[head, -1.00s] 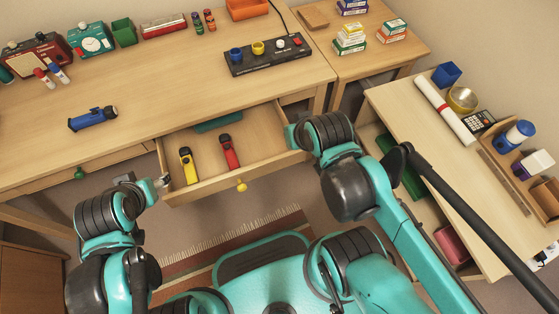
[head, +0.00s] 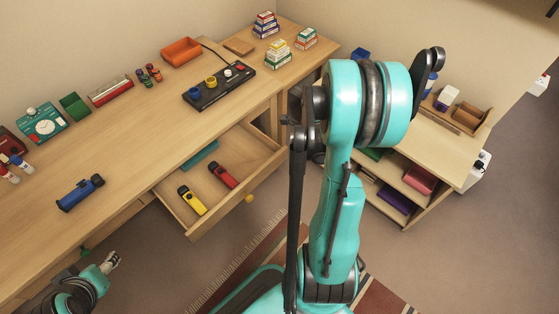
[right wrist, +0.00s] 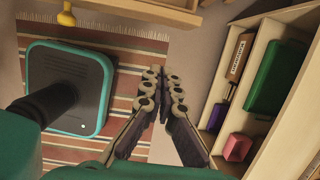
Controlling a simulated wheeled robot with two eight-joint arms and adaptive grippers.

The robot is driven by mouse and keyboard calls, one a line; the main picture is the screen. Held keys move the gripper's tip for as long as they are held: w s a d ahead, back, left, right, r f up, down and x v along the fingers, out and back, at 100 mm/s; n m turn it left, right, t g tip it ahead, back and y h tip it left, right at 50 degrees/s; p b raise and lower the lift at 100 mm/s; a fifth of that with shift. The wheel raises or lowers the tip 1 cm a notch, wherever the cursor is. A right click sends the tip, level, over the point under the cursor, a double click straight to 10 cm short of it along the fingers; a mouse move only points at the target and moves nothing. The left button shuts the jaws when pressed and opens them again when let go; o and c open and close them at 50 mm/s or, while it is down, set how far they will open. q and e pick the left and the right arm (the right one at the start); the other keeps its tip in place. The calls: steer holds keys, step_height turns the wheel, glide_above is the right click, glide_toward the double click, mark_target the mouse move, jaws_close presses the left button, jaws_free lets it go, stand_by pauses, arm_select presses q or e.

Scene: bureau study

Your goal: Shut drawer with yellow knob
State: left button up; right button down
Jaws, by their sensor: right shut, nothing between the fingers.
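The drawer (head: 222,211) with the yellow knob (head: 249,199) is pulled open from the desk. A yellow item (head: 191,201), a red item (head: 222,175) and a teal item (head: 201,155) lie in it. The right wrist view shows the yellow knob (right wrist: 66,17) at the top left, apart from the fingers. My right gripper (right wrist: 162,80) is shut and empty, above the floor between the rug and the shelf unit. In the head view my raised right arm hides it. My left gripper (head: 112,262) is at the lower left, away from this drawer; its jaws are too small to read.
A green knob (head: 84,251) is on the desk's left drawer. A blue item (head: 80,193) and a black panel (head: 219,86) lie on the desk (head: 135,140). The shelf unit (right wrist: 222,95) stands at the right. A striped rug (right wrist: 125,75) covers the floor by the drawer.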

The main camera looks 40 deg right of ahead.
steer(key=b, duration=0.5)
glide_toward(282, 157)
steer(key=s+a+f, duration=0.2)
steer(key=s+f, duration=0.2)
steer(key=f, duration=0.2)
arm_select(q)
step_height(282, 157, down, 6)
steer(key=shift+b, duration=0.4)
arm_select(e)
steer(key=w, duration=0.4)
steer(key=shift+a+r, duration=0.1)
steer(key=shift+r, duration=0.15)
steer(key=shift+w, duration=0.15)
